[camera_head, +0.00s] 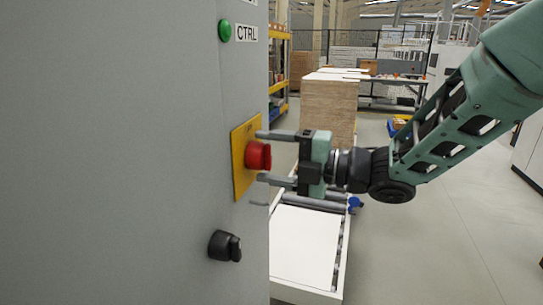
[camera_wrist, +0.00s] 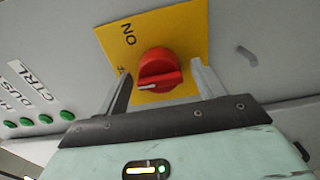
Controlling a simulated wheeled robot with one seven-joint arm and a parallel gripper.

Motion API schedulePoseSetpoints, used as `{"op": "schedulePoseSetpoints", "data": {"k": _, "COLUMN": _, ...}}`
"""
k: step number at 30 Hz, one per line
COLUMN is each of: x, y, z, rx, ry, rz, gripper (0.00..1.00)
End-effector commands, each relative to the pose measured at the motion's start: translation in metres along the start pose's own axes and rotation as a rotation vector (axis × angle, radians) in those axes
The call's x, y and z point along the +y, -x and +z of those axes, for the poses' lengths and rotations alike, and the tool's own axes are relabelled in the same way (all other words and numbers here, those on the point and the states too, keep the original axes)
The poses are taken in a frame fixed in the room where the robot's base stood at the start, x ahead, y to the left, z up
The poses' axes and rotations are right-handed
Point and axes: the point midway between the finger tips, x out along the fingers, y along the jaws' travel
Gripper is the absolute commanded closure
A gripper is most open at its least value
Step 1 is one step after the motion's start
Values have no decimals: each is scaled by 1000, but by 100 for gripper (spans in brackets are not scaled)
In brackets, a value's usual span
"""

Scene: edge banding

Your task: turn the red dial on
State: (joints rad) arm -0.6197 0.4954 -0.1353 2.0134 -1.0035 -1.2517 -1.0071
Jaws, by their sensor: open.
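The red dial (camera_head: 258,155) sits on a yellow plate (camera_head: 240,170) on the side of a grey cabinet. In the wrist view the dial (camera_wrist: 160,72) has a raised grip bar with a white mark at its left end, and the plate (camera_wrist: 190,35) bears the word ON. My gripper (camera_head: 268,157) is open, with one finger above and one below the dial in the head view. In the wrist view its fingers stand on either side of the dial, with gaps between. I cannot tell whether either finger touches the plate.
A green button (camera_head: 224,31) with a CTRL label is above the dial, and a black knob (camera_head: 226,246) is below it. A roller conveyor (camera_head: 308,245) with a white panel stands behind my gripper, with a stack of boards (camera_head: 328,100) farther back.

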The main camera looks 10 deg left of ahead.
Motion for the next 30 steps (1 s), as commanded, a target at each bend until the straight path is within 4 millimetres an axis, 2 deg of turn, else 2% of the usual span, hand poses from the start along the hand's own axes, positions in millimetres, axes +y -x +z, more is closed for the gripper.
{"op": "schedulePoseSetpoints", "data": {"k": 1, "x": 0, "y": 0, "z": 0, "rx": 0, "ry": 0, "rz": 0, "gripper": 32}}
{"op": "schedulePoseSetpoints", "data": {"k": 2, "x": 0, "y": 0, "z": 0, "rx": 0, "ry": 0, "rz": 0, "gripper": 37}}
{"op": "schedulePoseSetpoints", "data": {"k": 6, "x": 0, "y": 0, "z": 0, "rx": 0, "ry": 0, "rz": 0, "gripper": 76}}
{"op": "schedulePoseSetpoints", "data": {"k": 19, "x": -1, "y": 1, "z": 0, "rx": -1, "ry": -62, "rz": 0, "gripper": 76}}
{"op": "schedulePoseSetpoints", "data": {"k": 30, "x": -2, "y": 1, "z": 1, "rx": -2, "ry": -345, "rz": 0, "gripper": 76}}
